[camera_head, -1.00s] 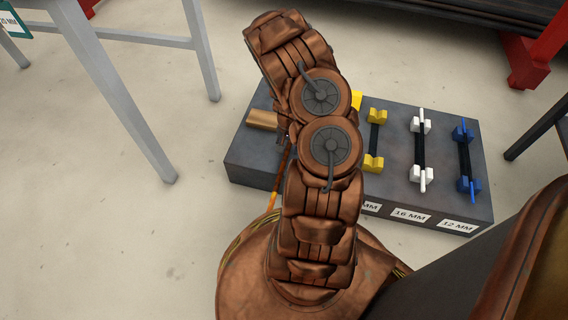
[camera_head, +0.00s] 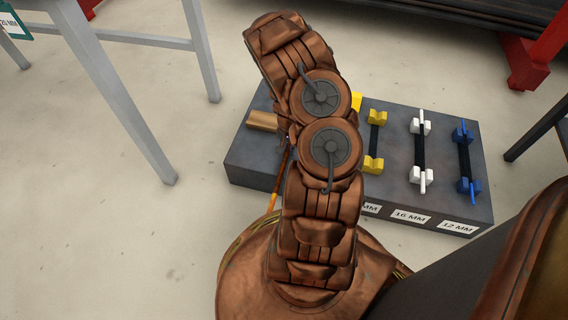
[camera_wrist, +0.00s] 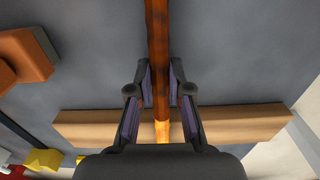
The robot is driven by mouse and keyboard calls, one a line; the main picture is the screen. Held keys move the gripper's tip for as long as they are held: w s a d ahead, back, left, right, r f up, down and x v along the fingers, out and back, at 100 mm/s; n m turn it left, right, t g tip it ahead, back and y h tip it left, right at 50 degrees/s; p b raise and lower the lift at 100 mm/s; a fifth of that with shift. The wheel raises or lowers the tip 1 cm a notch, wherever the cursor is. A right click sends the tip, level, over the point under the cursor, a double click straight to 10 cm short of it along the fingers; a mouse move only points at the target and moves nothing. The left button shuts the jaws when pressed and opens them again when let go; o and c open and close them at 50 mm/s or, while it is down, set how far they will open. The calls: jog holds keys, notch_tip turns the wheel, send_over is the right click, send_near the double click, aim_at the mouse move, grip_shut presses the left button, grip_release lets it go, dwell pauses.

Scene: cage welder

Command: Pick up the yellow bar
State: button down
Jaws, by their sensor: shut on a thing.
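The bar (camera_wrist: 158,60) is a long thin rod, orange-brown along most of its length and yellow near the bottom of the wrist view. In the head view a short stretch of it (camera_head: 279,184) shows just left of my arm. My gripper (camera_wrist: 160,82) has one finger on each side of the bar and is shut on it. The bar runs lengthwise between the fingers and passes over a tan block (camera_wrist: 85,125).
The dark grey rack (camera_head: 250,163) carries yellow holders (camera_head: 374,164), white holders (camera_head: 420,176) and blue holders (camera_head: 469,186) with size labels. A grey table leg (camera_head: 125,105) stands at left. Red stand feet (camera_head: 527,72) are at upper right. The floor at left is clear.

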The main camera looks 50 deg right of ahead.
notch_tip(320, 180, up, 10)
jog(key=p, duration=0.3)
dwell(0.5)
jog(key=c, duration=1.7)
grip_release()
grip_shut()
jog(key=shift+w+r+p, duration=0.1)
jog(key=shift+p, duration=0.2)
